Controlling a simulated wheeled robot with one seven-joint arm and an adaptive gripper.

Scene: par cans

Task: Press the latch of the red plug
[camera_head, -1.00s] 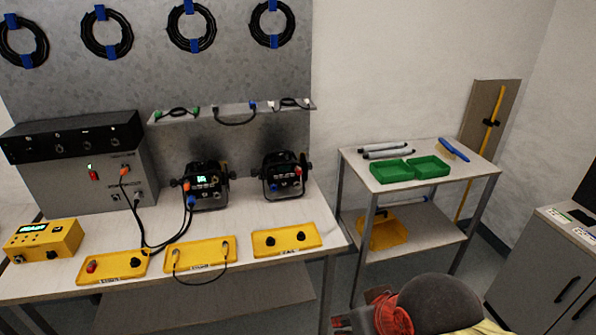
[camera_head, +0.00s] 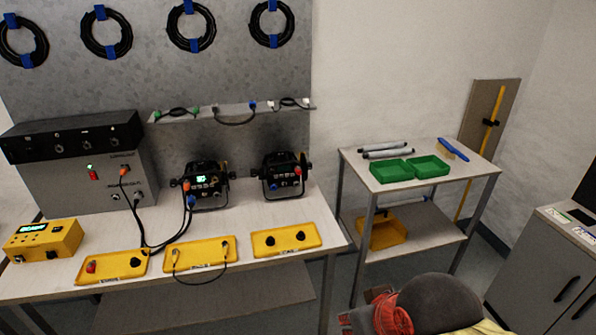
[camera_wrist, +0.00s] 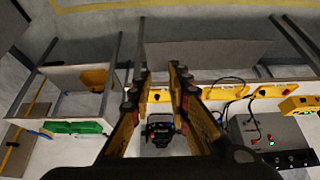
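A small red piece (camera_head: 298,170) shows on the front of the right par can (camera_head: 270,184); it looks like a red plug, but its latch is too small to make out. Another small red piece (camera_head: 91,266) lies in the left yellow tray (camera_head: 128,275). My gripper (camera_wrist: 162,72) is open in the wrist view, with nothing between its fingers. The black par can (camera_wrist: 159,140) shows beyond and between the fingers, apart from them. My gripper's fingers are not seen in the head view.
A second par can (camera_head: 204,186) with orange and blue plugs stands left, cabled to a grey box (camera_head: 62,182). Two more yellow trays (camera_head: 190,264) line the bench front. A side table (camera_head: 385,182) holds green bins (camera_head: 428,167). Bench space before the cans is clear.

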